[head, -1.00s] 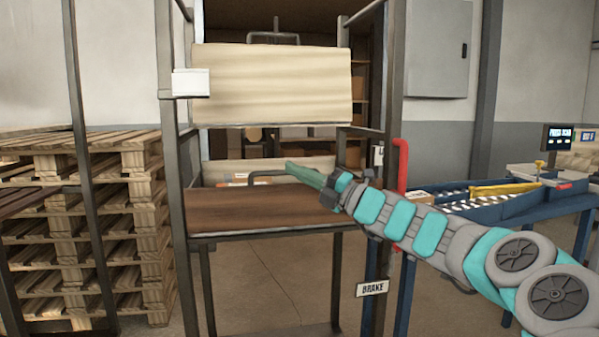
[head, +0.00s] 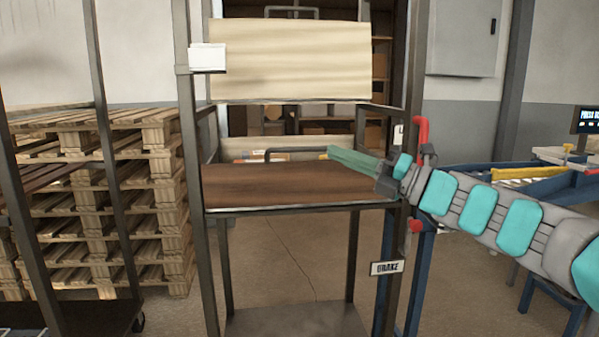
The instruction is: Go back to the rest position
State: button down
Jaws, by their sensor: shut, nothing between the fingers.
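My gripper (head: 352,160) is at the end of my teal and grey arm, which comes in from the right. Its green fingers point left, over the right part of the brown shelf (head: 290,187) of the metal frame. The fingers look shut and hold nothing. I cannot tell whether they touch the shelf or hang above it.
A pale panel (head: 290,60) hangs on the frame above the shelf. A red handle (head: 421,133) and a BRAKE sign (head: 387,267) are on its right post. Stacked pallets (head: 155,190) stand left. A blue conveyor (head: 540,182) is at right.

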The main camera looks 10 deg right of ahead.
jog(key=s+a+f+n+g+h, duration=0.1)
jog(key=s+a+f+n+g, duration=0.3)
jog(key=a, duration=0.3)
jog(key=s+a+f+n+g, duration=0.2)
jog(key=s+a+f+n, duration=0.25)
jog(key=a+n, duration=0.2)
jog(key=s+a+f+n+g+h, duration=0.2)
jog(key=s+f+n, duration=0.3)
jog(key=f, duration=0.1)
jog(key=s+a+f+n+g+h, duration=0.3)
jog(key=s+f+n, duration=0.1)
jog(key=f+n, duration=0.15)
jog(key=s+d+f+n+g+h, duration=0.3)
jog(key=s+d+f+n+h, duration=0.7)
jog(key=s+d+f+n, duration=0.6)
jog(key=s+f+n, duration=0.1)
jog(key=s, duration=0.1)
jog(key=shift+s+d+f+g, duration=0.3)
jog(key=shift+s+d+f, duration=0.05)
